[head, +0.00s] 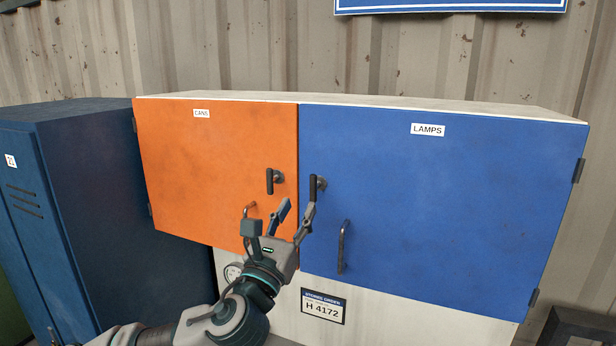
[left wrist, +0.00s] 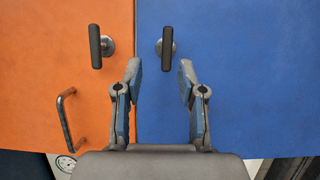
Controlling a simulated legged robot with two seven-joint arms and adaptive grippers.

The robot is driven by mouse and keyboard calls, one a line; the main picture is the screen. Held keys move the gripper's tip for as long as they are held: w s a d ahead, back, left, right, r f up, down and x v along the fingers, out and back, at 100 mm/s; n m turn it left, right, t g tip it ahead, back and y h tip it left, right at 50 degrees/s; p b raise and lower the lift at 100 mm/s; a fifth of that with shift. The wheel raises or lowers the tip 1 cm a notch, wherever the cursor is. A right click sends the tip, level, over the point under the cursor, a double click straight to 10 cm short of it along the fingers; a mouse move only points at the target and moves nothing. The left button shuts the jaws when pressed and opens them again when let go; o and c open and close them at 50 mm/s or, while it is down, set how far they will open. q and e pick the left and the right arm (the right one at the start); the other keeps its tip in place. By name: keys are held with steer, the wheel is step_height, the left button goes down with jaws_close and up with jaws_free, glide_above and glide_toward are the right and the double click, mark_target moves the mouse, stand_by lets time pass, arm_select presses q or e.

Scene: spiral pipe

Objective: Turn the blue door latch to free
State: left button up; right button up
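The blue door (head: 430,200) is closed and labelled LAMPS. Its dark latch handle (head: 313,188) stands upright near the door's left edge. In the left wrist view the latch (left wrist: 167,43) is upright, ahead of the fingertips and sideways between them. My left gripper (head: 299,206) is open and empty, just below the latch; one fingertip overlaps the latch's lower end in the head view. I cannot tell whether they touch. The left wrist view shows both fingers of the gripper (left wrist: 160,70) spread, with nothing between the pads. My right gripper is out of view.
The closed orange door (head: 210,160), labelled CANS, has its own upright latch (head: 269,181) close to the left. Bar pulls stand out from the blue door (head: 343,245) and the orange door (left wrist: 66,118). A dark blue locker (head: 110,220) stands at left.

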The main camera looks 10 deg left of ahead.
mark_target(312, 189)
arm_select(q)
steer(key=w+d+r, duration=0.1)
steer(key=w, duration=0.1)
steer(key=w+d+r+p, duration=0.1)
steer(key=w, duration=0.1)
steer(key=w+d+r+p, duration=0.1)
steer(key=w, duration=0.1)
steer(key=shift+w+a, duration=0.25)
steer(key=shift+a, duration=0.55)
steer(key=c, duration=0.7)
steer(key=shift+s+d+r, duration=0.1)
steer(key=shift+d, duration=0.3)
jaws_close()
